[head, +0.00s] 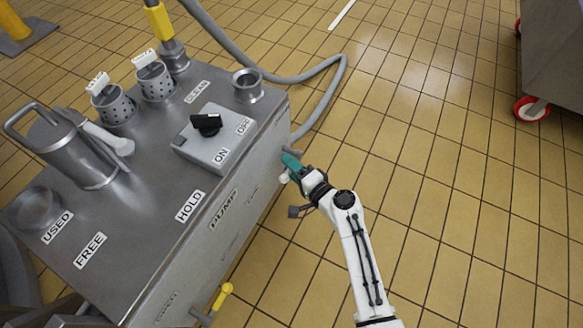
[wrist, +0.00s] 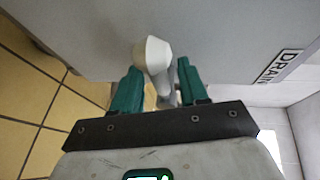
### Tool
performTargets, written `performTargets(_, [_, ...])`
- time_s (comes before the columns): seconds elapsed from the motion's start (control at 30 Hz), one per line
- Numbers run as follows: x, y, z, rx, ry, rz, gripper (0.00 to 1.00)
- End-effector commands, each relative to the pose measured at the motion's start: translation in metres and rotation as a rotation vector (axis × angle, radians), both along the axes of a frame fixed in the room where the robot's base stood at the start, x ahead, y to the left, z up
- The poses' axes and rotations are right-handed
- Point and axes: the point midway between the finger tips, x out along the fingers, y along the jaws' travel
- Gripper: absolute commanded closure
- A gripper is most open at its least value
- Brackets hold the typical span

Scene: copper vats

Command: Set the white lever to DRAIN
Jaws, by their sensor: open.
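The white lever (wrist: 158,58) is in the middle of the wrist view, its rounded pale end towards the camera and its stem running back to the grey cabinet side. My gripper (wrist: 159,78) is open, with one teal finger on each side of the lever. I cannot tell whether either finger touches it. A DRAIN label (wrist: 279,66) is on the panel to the right in the wrist view. In the head view my gripper (head: 292,163) is at the right side face of the steel unit, and only a small white end of the lever (head: 284,178) shows beside it.
The steel unit (head: 150,210) carries a jug (head: 75,148), a pump switch box (head: 212,140) and perforated cups. A yellow-handled lever (head: 222,296) sticks out low on the same side. A grey hose (head: 335,85) curves behind my gripper.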

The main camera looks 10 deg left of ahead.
Motion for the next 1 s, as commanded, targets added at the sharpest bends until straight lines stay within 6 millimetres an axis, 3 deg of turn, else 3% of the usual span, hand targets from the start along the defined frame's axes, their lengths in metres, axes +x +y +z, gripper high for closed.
performTargets(0.27, [0.0006, 0.0007, 0.0003, 0.000, 0.000, 0.000, 0.58])
performTargets(0.7, [0.0005, 0.0006, 0.0002, 0.000, 0.000, 0.000, 1.00])
performTargets(1.0, [0.0003, 0.0004, -0.0001, 0.000, 0.000, 0.000, 1.00])
